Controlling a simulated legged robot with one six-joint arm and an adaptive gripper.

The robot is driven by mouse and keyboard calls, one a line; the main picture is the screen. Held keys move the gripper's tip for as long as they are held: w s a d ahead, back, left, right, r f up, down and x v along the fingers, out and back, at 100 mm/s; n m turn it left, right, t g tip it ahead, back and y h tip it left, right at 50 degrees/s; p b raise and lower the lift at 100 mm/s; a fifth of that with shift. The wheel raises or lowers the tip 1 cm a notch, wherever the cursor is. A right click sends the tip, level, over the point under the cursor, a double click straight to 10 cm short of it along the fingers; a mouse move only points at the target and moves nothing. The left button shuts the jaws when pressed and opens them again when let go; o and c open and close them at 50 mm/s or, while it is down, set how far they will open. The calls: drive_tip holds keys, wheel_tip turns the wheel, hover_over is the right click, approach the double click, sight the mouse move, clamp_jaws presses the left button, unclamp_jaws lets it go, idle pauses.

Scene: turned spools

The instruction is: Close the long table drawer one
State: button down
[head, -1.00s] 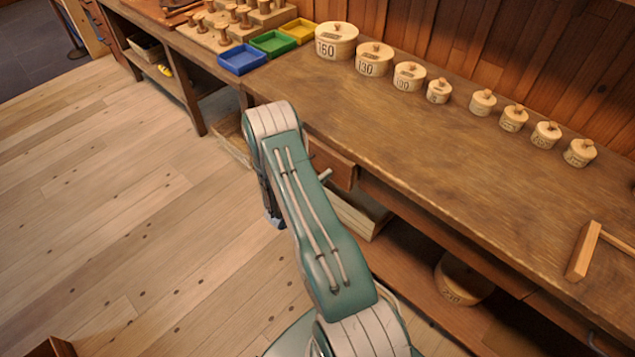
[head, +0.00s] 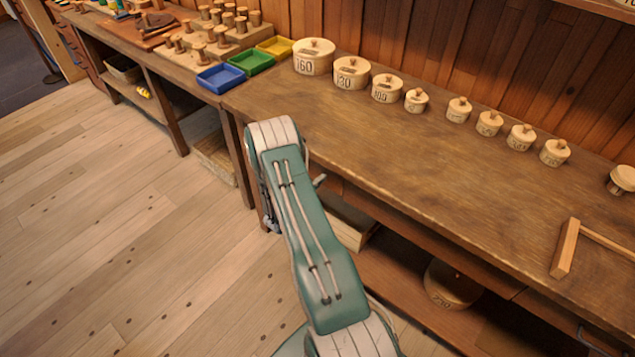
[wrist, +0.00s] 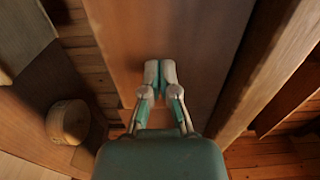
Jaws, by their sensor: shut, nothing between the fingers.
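The long table (head: 420,165) runs across the head view. A drawer stands under its left part, behind my arm. Only a sliver of wood shows there beside the arm, and no drawer is seen sticking out past the table edge. My gripper (wrist: 159,72) shows in the wrist view, its two fingers together and empty. They point at a smooth brown wooden panel (wrist: 190,35), which may be the drawer front. I cannot tell whether they touch it. In the head view my arm hides the gripper.
Lidded round boxes (head: 352,73) line the table's back. Blue (head: 220,78), green and yellow trays stand at the left. A wooden square (head: 566,248) lies at the right. A larger round box (head: 450,287) sits on the lower shelf. The floor at left is clear.

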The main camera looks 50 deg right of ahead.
drive_tip(key=shift+d+r, duration=0.1)
drive_tip(key=shift+d, duration=0.05)
drive_tip(key=s+a, duration=0.1)
drive_tip(key=a, duration=1.3)
drive_tip(key=shift+f, duration=0.2)
drive_tip(key=s+a+r+m+g+y, duration=0.2)
drive_tip(key=r+m, duration=0.5)
drive_tip(key=s+a+r+m+g+y, duration=0.2)
drive_tip(key=r+m+y, duration=0.1)
drive_tip(key=r+m, duration=0.4)
drive_tip(key=s+a+r+m+g+y, duration=0.2)
drive_tip(key=s+r+m, duration=0.1)
drive_tip(key=r+m, duration=0.4)
drive_tip(key=s+a+r+m+t+y, duration=0.5)
drive_tip(key=a+r+m, duration=0.2)
drive_tip(key=a+m, duration=0.1)
drive_tip(key=s+a+r+m+t+y, duration=0.5)
drive_tip(key=a+r+m, duration=0.3)
drive_tip(key=a, duration=0.2)
drive_tip(key=shift+s+a+r+y, duration=0.15)
drive_tip(key=shift+s+r+y, duration=0.15)
drive_tip(key=shift+y, duration=0.2)
